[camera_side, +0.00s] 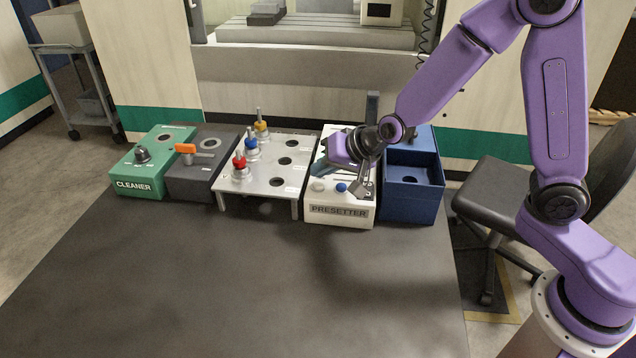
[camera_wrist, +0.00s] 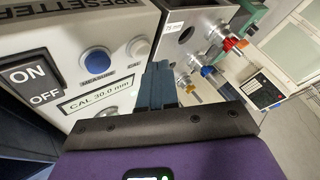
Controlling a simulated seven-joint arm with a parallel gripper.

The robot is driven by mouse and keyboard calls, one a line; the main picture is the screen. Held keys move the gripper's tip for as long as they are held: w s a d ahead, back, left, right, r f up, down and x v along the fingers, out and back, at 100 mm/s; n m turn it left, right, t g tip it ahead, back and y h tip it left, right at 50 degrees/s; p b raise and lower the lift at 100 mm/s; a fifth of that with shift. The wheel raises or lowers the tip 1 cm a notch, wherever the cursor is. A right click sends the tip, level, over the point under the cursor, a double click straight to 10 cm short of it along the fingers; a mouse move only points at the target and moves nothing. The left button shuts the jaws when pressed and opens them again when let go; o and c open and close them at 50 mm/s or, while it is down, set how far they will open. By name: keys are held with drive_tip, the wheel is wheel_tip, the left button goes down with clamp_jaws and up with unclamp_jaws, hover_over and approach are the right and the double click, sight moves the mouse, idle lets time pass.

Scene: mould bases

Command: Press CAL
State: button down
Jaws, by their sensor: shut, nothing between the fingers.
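The white presetter (camera_side: 340,214) stands at the table's back right. A pale button (camera_side: 318,186) and a blue button (camera_side: 341,187) sit on its top near the front. In the wrist view the blue button (camera_wrist: 97,60) has a label that seems to read MEASURE.
An ON/OFF plate (camera_wrist: 38,84) and a CAL 30.0 mm label (camera_wrist: 95,97) are on the presetter. A blue open box (camera_side: 412,205) stands to its right. A grey rack (camera_side: 262,186) with coloured tool holders and a green cleaner (camera_side: 140,187) stand left. The front table (camera_side: 260,290) is clear.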

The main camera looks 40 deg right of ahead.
sight(322, 186)
drive_tip(key=shift+r, duration=2.5)
drive_tip(key=s+n+g+y, duration=0.1)
drive_tip(key=s+n+g, duration=0.65)
drive_tip(key=s, duration=1.05)
drive_tip(key=s+d+n+h, duration=0.3)
drive_tip(key=s+d+n, duration=0.7)
drive_tip(key=s, duration=0.5)
drive_tip(key=shift+f+g+h, duration=0.3)
drive_tip(key=shift+g+h, duration=0.1)
drive_tip(key=shift+g, duration=0.05)
